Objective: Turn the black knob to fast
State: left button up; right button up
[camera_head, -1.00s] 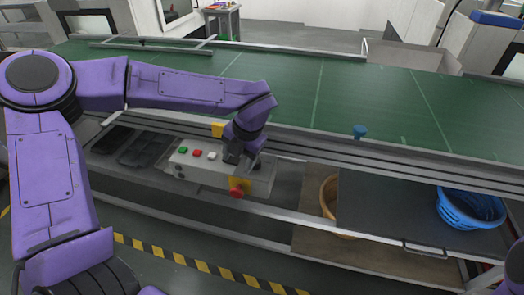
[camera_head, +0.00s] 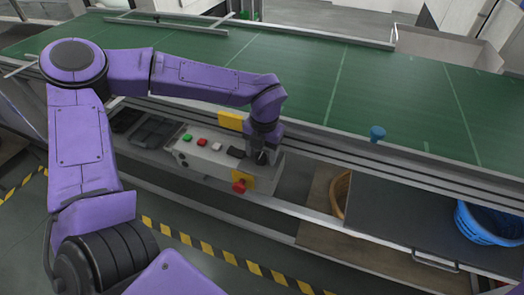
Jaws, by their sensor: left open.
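The control box (camera_head: 208,165) is a light grey panel on the rail in front of the conveyor. Its top carries green, red and white buttons, with a red emergency-stop knob (camera_head: 239,187) on a yellow plate at its front. My left gripper (camera_head: 250,156) points down over the right end of the box, open, its dark fingers close to the panel top. The black knob is not clearly distinguishable there; the dark fingers and wrist cover that area, so I cannot tell whether they touch it or which way it points. My right gripper is not in view.
Black trays (camera_head: 155,132) lie left of the box. A blue basket (camera_head: 482,222) and a brown basket (camera_head: 340,192) sit at the right. Striped floor tape (camera_head: 205,252) runs in front.

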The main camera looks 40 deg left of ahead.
pick_arm(q)
jog(key=shift+s, duration=0.1)
jog(key=shift+f, duration=0.1)
jog(key=c, duration=1.1)
jog(key=shift+o, duration=0.3)
